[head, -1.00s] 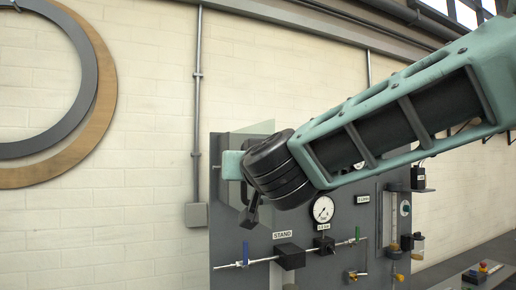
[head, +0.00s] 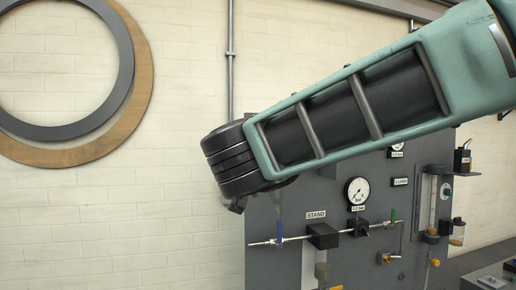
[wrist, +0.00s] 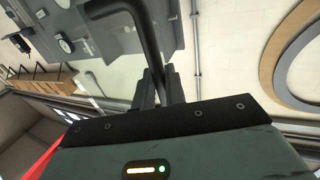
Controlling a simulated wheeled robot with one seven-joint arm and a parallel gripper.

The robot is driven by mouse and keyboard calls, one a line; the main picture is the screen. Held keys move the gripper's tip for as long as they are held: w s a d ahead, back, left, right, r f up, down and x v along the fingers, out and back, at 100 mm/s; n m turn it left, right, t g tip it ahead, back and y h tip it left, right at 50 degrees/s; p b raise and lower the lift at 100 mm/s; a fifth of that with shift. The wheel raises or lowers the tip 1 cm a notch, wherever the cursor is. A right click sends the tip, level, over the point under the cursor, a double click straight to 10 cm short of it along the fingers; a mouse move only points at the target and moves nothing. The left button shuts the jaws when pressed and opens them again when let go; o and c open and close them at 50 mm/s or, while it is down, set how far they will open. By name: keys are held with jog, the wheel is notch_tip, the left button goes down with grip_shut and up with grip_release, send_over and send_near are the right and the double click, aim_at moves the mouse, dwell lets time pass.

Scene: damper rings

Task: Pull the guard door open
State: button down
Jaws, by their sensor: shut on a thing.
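My gripper (wrist: 158,82) shows in the wrist view with its dark fingers closed around a black bent bar handle (wrist: 150,38). The handle runs up and to the left from the fingers. In the head view my arm and its black wrist cover the gripper and handle. The grey stand panel (head: 275,262) shows in the head view below and behind my arm, and in the wrist view (wrist: 105,40) at the upper left.
Grey and brown rings (head: 135,100) hang on the pale wall at left.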

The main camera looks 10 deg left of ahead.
jog(key=shift+r, duration=0.25)
jog(key=c, duration=1.8)
grip_release()
jog(key=shift+f, duration=0.15)
jog(key=shift+s, duration=0.1)
jog(key=s+b, duration=0.2)
jog(key=s, duration=0.3)
jog(key=s+d+b, duration=0.1)
jog(key=s+b, duration=0.2)
jog(key=s, duration=0.3)
jog(key=s+d+b, duration=0.1)
jog(key=s+b, duration=0.2)
jog(key=s, duration=0.3)
jog(key=shift+s, duration=0.1)
